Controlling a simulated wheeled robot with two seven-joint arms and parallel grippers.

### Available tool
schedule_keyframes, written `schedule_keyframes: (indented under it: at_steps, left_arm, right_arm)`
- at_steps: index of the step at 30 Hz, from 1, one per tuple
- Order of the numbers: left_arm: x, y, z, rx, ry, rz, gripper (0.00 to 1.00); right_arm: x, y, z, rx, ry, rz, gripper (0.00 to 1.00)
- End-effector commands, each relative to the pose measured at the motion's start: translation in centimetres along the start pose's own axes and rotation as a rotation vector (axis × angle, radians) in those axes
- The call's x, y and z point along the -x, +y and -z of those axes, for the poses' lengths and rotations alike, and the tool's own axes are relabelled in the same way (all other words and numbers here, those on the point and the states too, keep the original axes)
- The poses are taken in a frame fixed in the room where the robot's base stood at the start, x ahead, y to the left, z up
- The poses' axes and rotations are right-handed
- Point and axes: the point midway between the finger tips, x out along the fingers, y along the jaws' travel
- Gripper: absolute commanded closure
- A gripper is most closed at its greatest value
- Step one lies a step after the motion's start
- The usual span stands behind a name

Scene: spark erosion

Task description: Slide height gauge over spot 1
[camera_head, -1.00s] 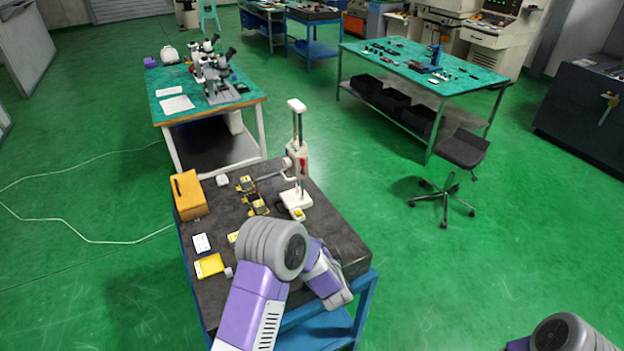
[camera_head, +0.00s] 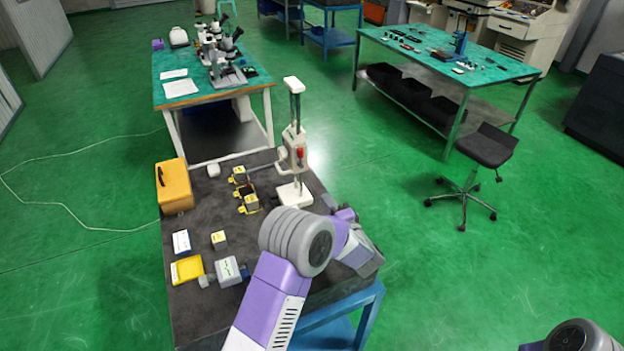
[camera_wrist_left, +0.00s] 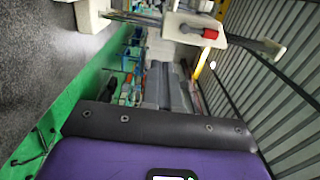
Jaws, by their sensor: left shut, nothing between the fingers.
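The height gauge (camera_head: 293,150) is white with a tall upright column, a red knob and a white base. It stands upright on the dark surface plate (camera_head: 205,215), at its back right. An arm reaches left from its slider toward small yellow-marked blocks (camera_head: 246,195). My left gripper (camera_head: 329,203) is shut and empty, to the right of and in front of the gauge base, partly hidden by my arm. In the left wrist view the gauge's slider and red knob (camera_wrist_left: 210,33) show sideways at the top. I cannot make out spot 1. My right gripper is out of view.
An orange case (camera_head: 173,187) stands at the plate's left edge. A yellow box (camera_head: 187,270), a white card (camera_head: 181,242), a small block (camera_head: 219,240) and a grey device (camera_head: 229,271) lie in front. A bench with microscopes (camera_head: 225,70) stands behind; a stool (camera_head: 485,147) stands right.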

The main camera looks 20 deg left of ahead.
Motion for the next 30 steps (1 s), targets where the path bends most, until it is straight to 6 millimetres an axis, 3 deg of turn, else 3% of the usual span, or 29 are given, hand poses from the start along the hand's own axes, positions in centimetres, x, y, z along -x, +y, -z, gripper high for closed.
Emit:
schedule_keyframes:
  at_steps: [9,15,21,30]
  left_arm:
    - [-6.9,0.0,-0.1,0.002,-0.004,0.0,1.0]
    - [-10.3,0.0,-0.1,0.0,-0.002,0.001,1.0]
    - [-11.9,0.0,0.0,-0.001,0.001,0.0,1.0]
    - [-12.2,0.0,0.0,-0.001,0.002,0.0,1.0]
  right_arm:
    - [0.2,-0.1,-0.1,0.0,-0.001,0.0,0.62]
    - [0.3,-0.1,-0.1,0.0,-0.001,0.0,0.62]
    - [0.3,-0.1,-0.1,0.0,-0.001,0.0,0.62]
    - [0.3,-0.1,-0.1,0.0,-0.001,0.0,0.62]
